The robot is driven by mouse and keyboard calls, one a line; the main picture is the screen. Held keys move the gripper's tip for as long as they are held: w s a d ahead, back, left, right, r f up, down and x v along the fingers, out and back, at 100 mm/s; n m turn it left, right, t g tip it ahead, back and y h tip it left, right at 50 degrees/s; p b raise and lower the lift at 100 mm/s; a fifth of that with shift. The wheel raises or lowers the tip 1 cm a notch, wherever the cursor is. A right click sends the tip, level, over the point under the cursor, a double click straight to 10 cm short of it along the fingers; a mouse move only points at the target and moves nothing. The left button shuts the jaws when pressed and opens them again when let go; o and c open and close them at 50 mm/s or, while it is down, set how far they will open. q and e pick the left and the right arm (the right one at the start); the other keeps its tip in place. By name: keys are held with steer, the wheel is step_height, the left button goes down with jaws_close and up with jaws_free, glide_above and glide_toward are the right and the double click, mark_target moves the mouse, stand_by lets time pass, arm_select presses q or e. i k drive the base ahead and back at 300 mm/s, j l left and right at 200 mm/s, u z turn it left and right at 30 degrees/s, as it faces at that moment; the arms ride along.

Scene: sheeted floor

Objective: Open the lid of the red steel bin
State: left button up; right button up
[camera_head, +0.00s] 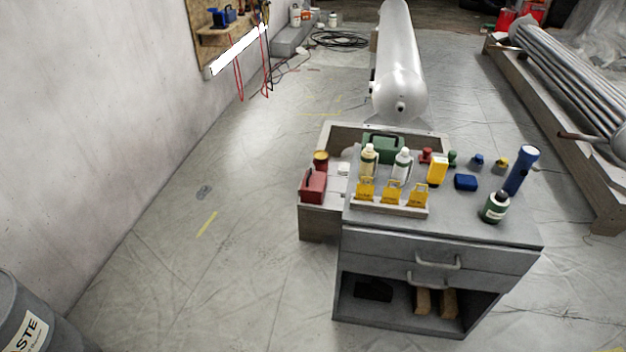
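I cannot clearly make out a red steel bin in the head view. A small red box (313,186) with a dark top handle stands at the left of the workbench group. Red objects (507,19) stand far off at the top right, too small to identify. A grey drum (22,315) with a white label reading "ASTE" is cut off at the lower left corner, and its full top is out of frame. Neither of my grippers is in view.
A grey cabinet (435,245) with drawers stands right of centre, its top crowded with bottles, yellow padlock-like tags and a blue flashlight (521,171). A white tank (399,65) lies behind. A pipe bundle (575,75) lies at right.

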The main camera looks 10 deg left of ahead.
mark_target(314, 181)
steer(key=i+j+z, duration=0.15)
steer(key=j, duration=0.2)
steer(key=i+j+z, duration=0.1)
steer(key=i+j, duration=0.15)
steer(key=i+j+z, duration=0.15)
steer(key=j, duration=0.3)
steer(key=i+j+z, duration=0.15)
steer(key=j, duration=0.25)
